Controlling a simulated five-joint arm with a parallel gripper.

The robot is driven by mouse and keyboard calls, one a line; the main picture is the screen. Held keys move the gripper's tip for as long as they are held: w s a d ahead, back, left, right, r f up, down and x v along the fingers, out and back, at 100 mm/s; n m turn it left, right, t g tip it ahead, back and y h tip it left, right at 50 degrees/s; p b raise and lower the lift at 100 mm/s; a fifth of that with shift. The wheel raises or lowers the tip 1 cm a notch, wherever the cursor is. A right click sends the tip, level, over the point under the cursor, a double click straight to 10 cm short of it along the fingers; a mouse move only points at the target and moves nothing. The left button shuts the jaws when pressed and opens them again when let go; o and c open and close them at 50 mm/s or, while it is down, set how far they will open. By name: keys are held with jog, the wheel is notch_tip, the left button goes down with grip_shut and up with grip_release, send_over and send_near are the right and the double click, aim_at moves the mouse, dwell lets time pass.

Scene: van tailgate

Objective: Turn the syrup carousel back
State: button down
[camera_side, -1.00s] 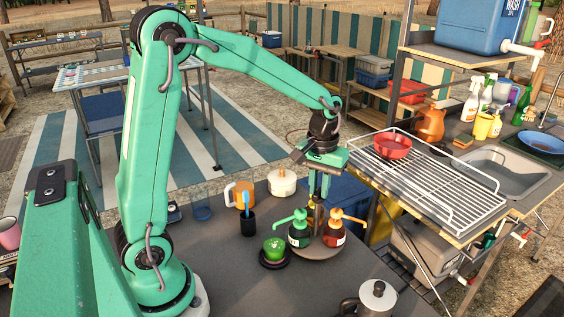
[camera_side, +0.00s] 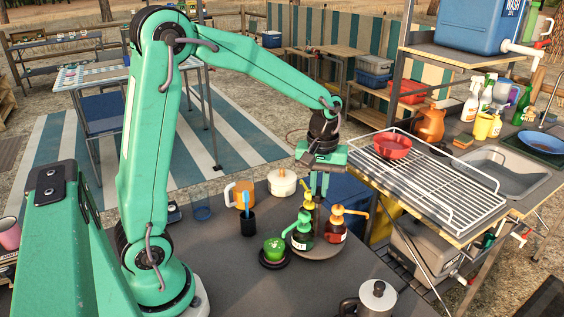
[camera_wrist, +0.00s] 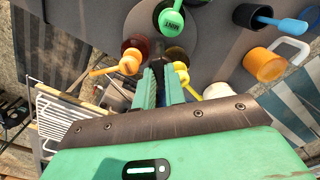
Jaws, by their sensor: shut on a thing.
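The syrup carousel (camera_side: 322,254) is a round grey turntable on the dark counter. A green-pump bottle (camera_side: 302,237) stands at its front left and an orange-pump bottle with red syrup (camera_side: 336,229) at its right. A third bottle with a yellow pump (camera_wrist: 178,58) stands behind them. In the wrist view the green bottle (camera_wrist: 172,20) and orange bottle (camera_wrist: 133,55) lie ahead of the fingers. My gripper (camera_side: 318,192) points down behind the front bottles. In the wrist view its fingers (camera_wrist: 162,68) are close together on part of the carousel, beside the yellow pump. The exact gripped part is hidden.
A dark cup with a blue utensil (camera_side: 248,222), an orange mug (camera_side: 240,193), a cream pot (camera_side: 282,183) and a green-topped item (camera_side: 274,249) stand left of the carousel. A metal pot (camera_side: 377,298) is in front. A wire rack (camera_side: 440,182) rises at the right.

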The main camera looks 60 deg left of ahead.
jog(key=n, duration=0.4)
jog(key=shift+n, duration=0.3)
jog(key=n, duration=0.4)
dwell(0.3)
jog(key=c, duration=1.5)
grip_release()
jog(key=shift+o, duration=0.2)
jog(key=shift+r, duration=0.15)
jog(key=shift+r, duration=3.8)
